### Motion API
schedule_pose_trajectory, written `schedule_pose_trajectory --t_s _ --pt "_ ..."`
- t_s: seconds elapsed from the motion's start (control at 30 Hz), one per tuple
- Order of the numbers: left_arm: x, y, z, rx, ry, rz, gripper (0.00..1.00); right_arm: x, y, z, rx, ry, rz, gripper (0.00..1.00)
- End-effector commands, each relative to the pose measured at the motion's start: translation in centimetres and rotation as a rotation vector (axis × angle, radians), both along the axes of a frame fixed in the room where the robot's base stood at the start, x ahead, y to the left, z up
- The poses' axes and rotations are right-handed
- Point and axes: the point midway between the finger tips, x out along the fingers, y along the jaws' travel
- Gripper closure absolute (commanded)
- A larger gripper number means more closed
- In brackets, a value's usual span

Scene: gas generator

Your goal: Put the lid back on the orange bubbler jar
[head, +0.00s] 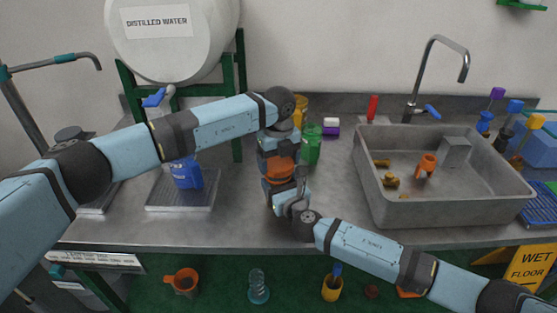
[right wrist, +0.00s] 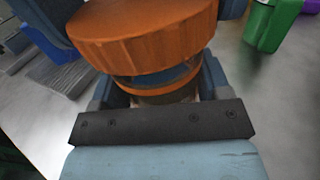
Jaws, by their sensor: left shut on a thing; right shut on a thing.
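The orange lid (head: 281,168) is at the middle of the bench, with my left gripper (head: 278,157) shut on it from above. It shows large in the right wrist view (right wrist: 145,38). The bubbler jar (right wrist: 155,84), with an orange band near its top, is directly below the lid. My right gripper (head: 281,190) is shut on the jar from the front; its fingers show on both sides of the jar in the right wrist view. A narrow blue-grey strip shows between lid and band; I cannot tell whether lid and jar touch. The jar's lower part is hidden.
A green jar (head: 312,143) and a yellow one (head: 301,108) stand close behind. The grey sink (head: 450,207) is to the right, holding several small items. A blue container (head: 186,173) stands at left. The bench front between blue container and grippers is clear.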

Motion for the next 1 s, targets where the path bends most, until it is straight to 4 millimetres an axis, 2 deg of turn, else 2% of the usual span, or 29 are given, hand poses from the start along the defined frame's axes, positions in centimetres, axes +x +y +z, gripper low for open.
schedule_pose_trajectory --t_s 0.4,1.0 --pt "0.0 0.0 -1.7 -0.001 0.000 0.000 0.40 0.0 0.0 0.0 0.000 0.000 0.000 0.72" --pt "0.0 0.0 -1.9 -0.001 0.000 0.000 0.40 0.0 0.0 0.0 0.000 0.000 0.000 0.72"
